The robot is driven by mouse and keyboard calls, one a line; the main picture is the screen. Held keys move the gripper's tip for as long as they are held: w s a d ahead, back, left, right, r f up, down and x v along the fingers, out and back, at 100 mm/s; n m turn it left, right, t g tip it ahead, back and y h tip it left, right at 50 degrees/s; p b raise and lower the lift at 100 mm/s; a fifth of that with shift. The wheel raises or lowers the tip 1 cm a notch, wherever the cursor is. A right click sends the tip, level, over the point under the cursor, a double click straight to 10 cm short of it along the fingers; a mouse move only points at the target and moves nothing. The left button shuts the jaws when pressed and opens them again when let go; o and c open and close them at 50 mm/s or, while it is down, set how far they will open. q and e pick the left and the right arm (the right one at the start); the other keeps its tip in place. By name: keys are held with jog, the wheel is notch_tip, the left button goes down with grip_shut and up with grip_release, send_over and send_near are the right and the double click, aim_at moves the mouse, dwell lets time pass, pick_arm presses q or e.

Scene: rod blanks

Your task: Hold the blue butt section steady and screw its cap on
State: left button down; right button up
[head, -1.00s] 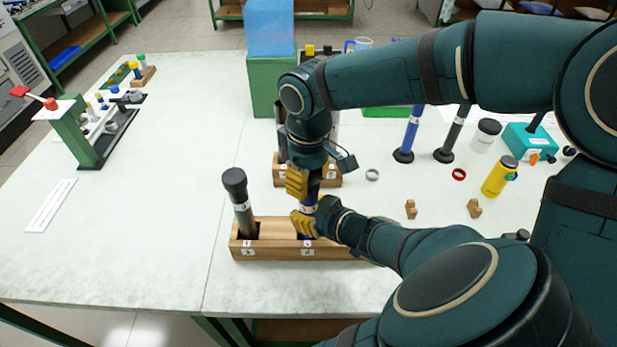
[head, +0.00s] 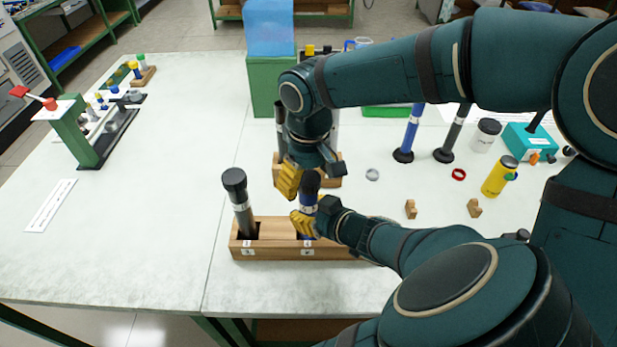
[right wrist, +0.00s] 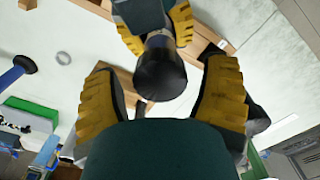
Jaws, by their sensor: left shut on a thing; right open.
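The blue butt section (head: 309,203) stands in the wooden rack (head: 275,253), with a pale band near its top. A dark cap (head: 311,183) sits at its upper end; it also shows in the right wrist view (right wrist: 160,73). I cannot tell how tightly it is seated. My left gripper (head: 303,222) is shut on the section below the cap, just above the rack; its yellow fingers also show in the right wrist view (right wrist: 156,28). My right gripper (head: 290,181) is open at the cap's height. In the right wrist view its fingers (right wrist: 160,92) are spread on both sides of the cap.
A grey capped section (head: 240,200) leans in the rack's left slot. Another wooden rack (head: 330,172) stands behind. A blue rod (head: 411,130), a dark rod (head: 455,135), a grey ring (head: 372,174) and a yellow bottle (head: 498,178) stand or lie right. The left table is largely clear.

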jog(key=shift+r, duration=2.15)
notch_tip(320, 180, up, 4)
jog(key=n, duration=0.5)
jog(key=shift+f+n, duration=0.25)
jog(key=shift+n, duration=0.15)
jog(key=shift+f, duration=4.05)
